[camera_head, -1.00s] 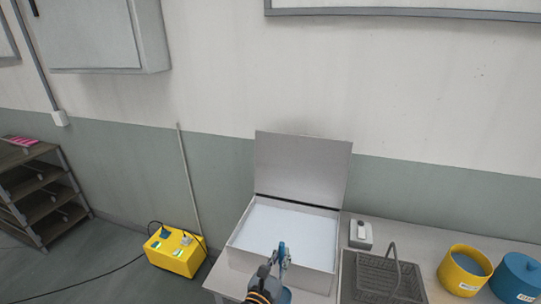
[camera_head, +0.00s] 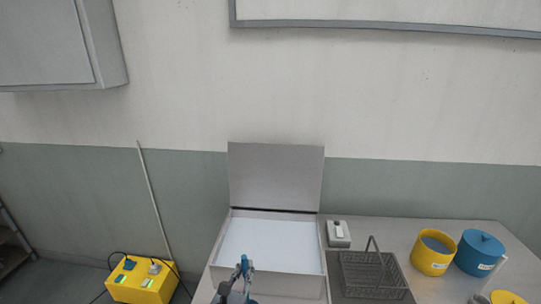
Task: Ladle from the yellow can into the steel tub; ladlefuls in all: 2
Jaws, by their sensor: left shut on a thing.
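The steel tub (camera_head: 268,287) is an open box with its lid (camera_head: 276,175) raised at the back and a pale inside. The yellow can (camera_head: 430,264) stands open to the right, with a blue-grey content showing. My left gripper (camera_head: 239,284) is at the bottom edge, in front of the tub's front wall in the picture. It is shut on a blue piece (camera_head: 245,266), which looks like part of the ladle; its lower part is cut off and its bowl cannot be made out. My right gripper is not in view.
A blue lidded can (camera_head: 480,255) stands beside the yellow can. A wire basket (camera_head: 372,274) lies right of the tub, below a small grey switch box (camera_head: 338,234). A yellow object (camera_head: 507,297) is cut off at bottom right. A yellow power box (camera_head: 143,284) is on the floor.

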